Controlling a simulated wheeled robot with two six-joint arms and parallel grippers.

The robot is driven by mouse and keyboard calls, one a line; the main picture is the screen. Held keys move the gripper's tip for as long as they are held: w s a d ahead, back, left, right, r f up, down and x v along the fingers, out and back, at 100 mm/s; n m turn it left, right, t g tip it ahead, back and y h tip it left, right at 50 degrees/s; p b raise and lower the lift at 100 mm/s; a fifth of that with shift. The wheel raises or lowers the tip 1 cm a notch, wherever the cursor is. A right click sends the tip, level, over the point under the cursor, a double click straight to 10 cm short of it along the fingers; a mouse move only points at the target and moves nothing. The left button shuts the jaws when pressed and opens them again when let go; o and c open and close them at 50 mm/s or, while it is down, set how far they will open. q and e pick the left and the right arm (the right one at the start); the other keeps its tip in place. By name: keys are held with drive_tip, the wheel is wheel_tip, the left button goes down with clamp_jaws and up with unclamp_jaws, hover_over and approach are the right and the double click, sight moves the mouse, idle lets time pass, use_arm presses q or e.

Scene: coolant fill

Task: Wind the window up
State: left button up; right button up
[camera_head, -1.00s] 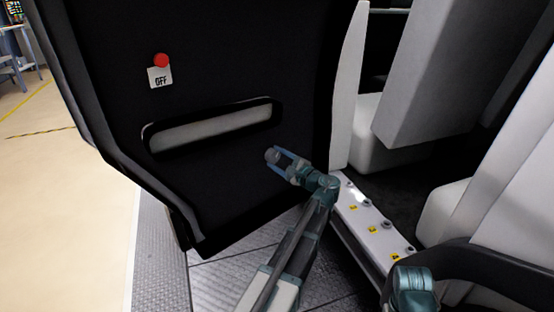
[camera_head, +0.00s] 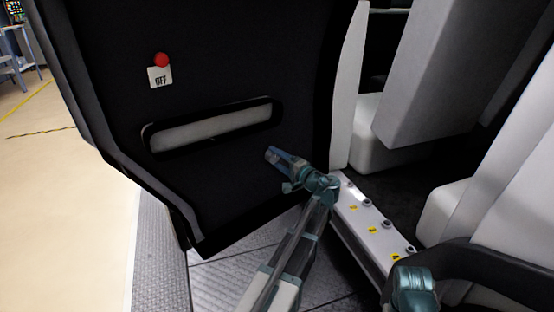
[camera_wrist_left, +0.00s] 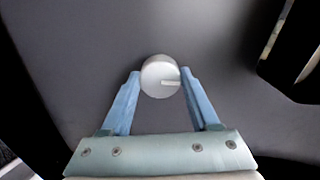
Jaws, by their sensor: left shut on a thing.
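A round grey knob (camera_wrist_left: 160,77) with a pale line mark sits on the dark door panel (camera_head: 235,75). My left gripper (camera_head: 270,153) is at the lower right of the door panel, shut on the knob. In the left wrist view the blue fingertips (camera_wrist_left: 164,80) are on either side of the knob. In the head view the fingers overlap and mostly hide the knob. The window glass is not in view.
A long door pocket (camera_head: 212,127) is left of the knob. A red button (camera_head: 161,60) above an OFF label (camera_head: 160,77) is higher on the door. A white sill (camera_head: 372,222) with several studs and yellow labels, and pale seats (camera_head: 490,200), are to the right.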

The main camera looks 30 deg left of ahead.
idle(0.3)
use_arm(q)
drive_tip(key=o, duration=1.4)
drive_tip(key=v, duration=1.3)
drive_tip(key=shift+s+d, duration=0.1)
drive_tip(key=shift+d, duration=0.3)
